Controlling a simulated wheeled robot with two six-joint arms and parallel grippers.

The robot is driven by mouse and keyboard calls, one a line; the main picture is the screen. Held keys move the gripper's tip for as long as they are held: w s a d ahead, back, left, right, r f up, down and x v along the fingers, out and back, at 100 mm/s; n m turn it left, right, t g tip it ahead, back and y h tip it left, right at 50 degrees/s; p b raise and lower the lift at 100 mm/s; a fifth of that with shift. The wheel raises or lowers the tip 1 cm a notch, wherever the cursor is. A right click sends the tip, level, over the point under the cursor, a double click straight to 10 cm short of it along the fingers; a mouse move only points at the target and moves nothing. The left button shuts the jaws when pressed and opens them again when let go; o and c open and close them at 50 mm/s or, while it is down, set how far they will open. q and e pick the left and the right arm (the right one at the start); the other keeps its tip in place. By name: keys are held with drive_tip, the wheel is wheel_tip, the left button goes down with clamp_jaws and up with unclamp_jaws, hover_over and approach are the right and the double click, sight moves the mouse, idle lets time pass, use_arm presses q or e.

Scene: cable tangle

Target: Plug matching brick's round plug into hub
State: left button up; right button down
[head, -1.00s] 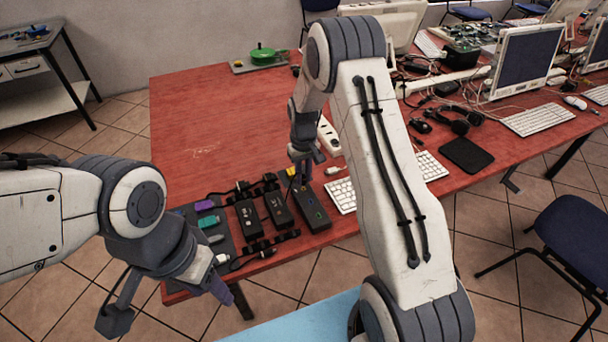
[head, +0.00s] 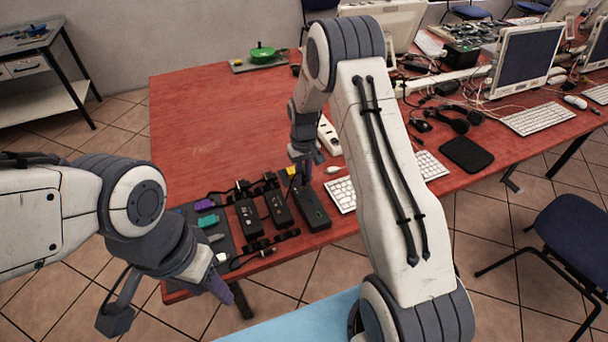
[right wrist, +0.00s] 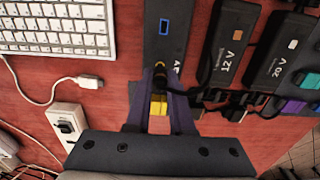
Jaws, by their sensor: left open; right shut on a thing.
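Three dark power bricks lie side by side near the table's front edge: a left one (head: 248,219), a middle one (head: 279,208) and a right one (head: 313,212). In the right wrist view the right brick (right wrist: 168,45) has a blue square, and its lettering is partly hidden; the others read 12 V (right wrist: 232,50) and 20 V (right wrist: 285,52). My right gripper (right wrist: 160,108) is shut on a yellow-and-black plug (right wrist: 158,104) at the right brick's far end. Whether the plug touches the brick is unclear. My left gripper (head: 172,303) is open, off the table's front-left edge. I cannot identify the hub.
Purple (head: 205,205) and teal (head: 208,221) connectors lie on a dark mat at left. A white power strip (right wrist: 68,128) and a keyboard (right wrist: 55,27) flank the right brick. Black cables lie among the bricks.

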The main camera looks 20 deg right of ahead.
drive_tip(key=shift+f+b, duration=0.45)
drive_tip(key=shift+f, duration=0.5)
drive_tip(key=c, duration=0.7)
unclamp_jaws()
drive_tip(key=shift+r, duration=0.1)
